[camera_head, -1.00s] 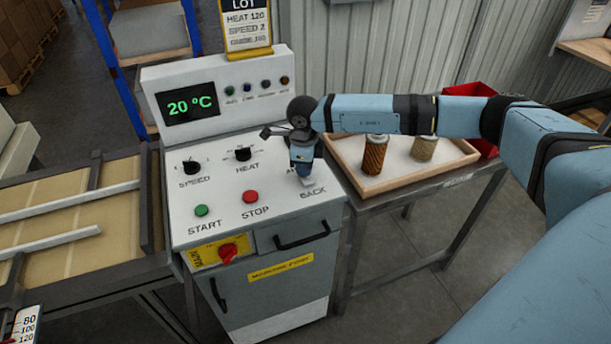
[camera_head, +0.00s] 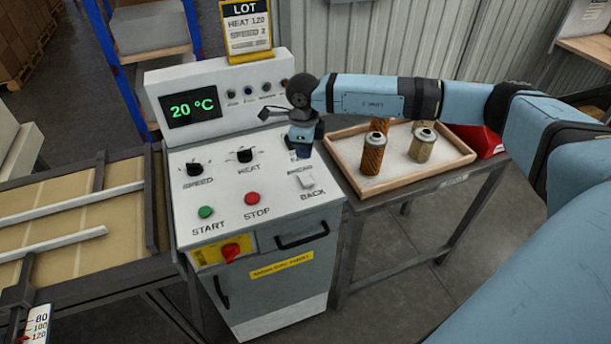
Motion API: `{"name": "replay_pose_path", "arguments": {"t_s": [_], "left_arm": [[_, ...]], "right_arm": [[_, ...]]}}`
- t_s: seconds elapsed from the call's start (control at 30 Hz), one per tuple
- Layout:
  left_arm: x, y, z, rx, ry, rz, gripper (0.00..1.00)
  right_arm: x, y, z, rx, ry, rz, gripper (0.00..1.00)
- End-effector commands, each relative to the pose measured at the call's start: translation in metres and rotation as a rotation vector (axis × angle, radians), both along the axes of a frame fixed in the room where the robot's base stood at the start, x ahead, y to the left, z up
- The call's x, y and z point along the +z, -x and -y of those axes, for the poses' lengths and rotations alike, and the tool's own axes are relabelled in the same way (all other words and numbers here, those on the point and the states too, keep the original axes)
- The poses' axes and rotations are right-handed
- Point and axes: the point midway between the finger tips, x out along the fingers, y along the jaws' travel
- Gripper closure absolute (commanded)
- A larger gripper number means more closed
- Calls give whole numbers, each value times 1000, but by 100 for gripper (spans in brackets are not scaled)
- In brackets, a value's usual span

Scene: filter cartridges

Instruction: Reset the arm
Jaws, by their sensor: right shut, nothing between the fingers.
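My right arm comes in from the right. Its gripper (camera_head: 301,150) points down above the right part of the machine's white control panel, over the label area near the BACK switch (camera_head: 306,181). The gripper is shut and holds nothing. Whether its fingertips touch the panel cannot be told. The panel also carries a SPEED knob (camera_head: 194,168), a HEAT knob (camera_head: 244,155), a green START button (camera_head: 206,212) and a red STOP button (camera_head: 252,198). The display (camera_head: 191,106) reads 20 °C. The small lamps above the panel look dark. My left gripper is not in view.
A wooden tray (camera_head: 415,188) on a metal table right of the machine holds several filter cartridges, among them a brown one (camera_head: 373,155) and a tan one (camera_head: 422,146). A lot card (camera_head: 246,29) stands on top of the machine.

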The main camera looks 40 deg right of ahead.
Motion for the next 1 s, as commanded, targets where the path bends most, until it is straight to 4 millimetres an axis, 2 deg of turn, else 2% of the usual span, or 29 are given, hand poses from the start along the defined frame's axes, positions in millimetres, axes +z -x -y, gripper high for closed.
{"name": "replay_pose_path", "arguments": {"t_s": [0.37,0.47,0.57,0.67,0.73,0.8,0.9,1.0], "left_arm": [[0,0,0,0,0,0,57],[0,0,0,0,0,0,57],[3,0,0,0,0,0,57],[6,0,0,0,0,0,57],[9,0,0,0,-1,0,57],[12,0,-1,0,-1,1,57],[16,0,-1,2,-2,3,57],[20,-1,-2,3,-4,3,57]], "right_arm": [[-1,0,0,0,-1,-1,100],[-6,4,-11,6,-37,-9,100],[-19,16,-47,14,-157,-33,100],[-35,38,-107,6,-376,-81,100],[-40,60,-157,-28,-575,-129,100],[-38,80,-204,-92,-785,-183,100],[-24,104,-256,-225,-1066,-263,100],[-6,118,-291,-413,-1325,-348,100]]}}
